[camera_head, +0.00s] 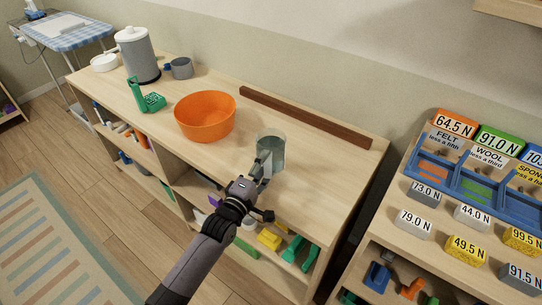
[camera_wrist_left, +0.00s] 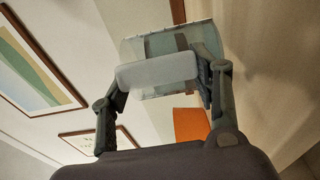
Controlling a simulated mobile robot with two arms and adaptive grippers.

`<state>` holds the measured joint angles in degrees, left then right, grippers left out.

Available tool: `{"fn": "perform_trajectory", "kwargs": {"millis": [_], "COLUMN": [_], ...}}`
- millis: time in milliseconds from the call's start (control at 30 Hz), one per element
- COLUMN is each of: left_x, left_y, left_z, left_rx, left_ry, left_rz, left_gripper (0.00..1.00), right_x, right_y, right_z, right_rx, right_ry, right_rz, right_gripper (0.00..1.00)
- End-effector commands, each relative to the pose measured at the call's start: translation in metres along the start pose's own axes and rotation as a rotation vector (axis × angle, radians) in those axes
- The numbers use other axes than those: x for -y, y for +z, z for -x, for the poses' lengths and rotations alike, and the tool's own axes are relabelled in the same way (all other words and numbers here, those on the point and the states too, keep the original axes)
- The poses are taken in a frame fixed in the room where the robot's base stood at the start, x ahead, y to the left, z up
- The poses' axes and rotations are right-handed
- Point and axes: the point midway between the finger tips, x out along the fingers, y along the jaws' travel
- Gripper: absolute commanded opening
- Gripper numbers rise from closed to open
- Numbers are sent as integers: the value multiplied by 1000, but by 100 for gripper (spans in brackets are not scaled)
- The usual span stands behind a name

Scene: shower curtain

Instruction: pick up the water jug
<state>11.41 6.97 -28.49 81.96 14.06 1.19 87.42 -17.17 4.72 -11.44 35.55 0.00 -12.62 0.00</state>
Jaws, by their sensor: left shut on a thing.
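The water jug (camera_head: 271,146) is a clear, slightly bluish vessel near the front edge of the wooden shelf top, right of the orange bowl, and looks upright. My left gripper (camera_head: 262,172) comes from the front and is shut on the jug at its near side. In the left wrist view the jug (camera_wrist_left: 150,44) shows beyond the fingers, with a pale block-like part (camera_wrist_left: 157,73), probably its handle, between them. My left gripper (camera_wrist_left: 163,85) has one finger on each side of this part. I cannot tell whether the jug's base touches the shelf. My right gripper is not in view.
The orange bowl (camera_head: 205,117) stands left of the jug. A long brown bar (camera_head: 303,117) lies behind it. A green holder (camera_head: 148,98), a grey canister (camera_head: 138,57) and a grey mug (camera_head: 180,68) are farther left. The shelf top right of the jug is clear. A labelled block stand (camera_head: 409,207) is at right.

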Motion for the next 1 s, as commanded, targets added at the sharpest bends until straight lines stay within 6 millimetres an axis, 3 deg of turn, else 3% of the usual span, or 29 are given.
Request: {"fn": "perform_trajectory", "kwargs": {"millis": [500,1000], "left_x": [1,-12], "left_y": [0,0], "left_z": [0,-1], "left_rx": [0,0], "left_ry": [-2,4], "left_rz": [1,1], "left_gripper": [1,0], "right_x": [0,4], "right_y": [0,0], "right_z": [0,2], "right_rx": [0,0], "right_ry": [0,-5], "right_rz": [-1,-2], "right_gripper": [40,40]}}
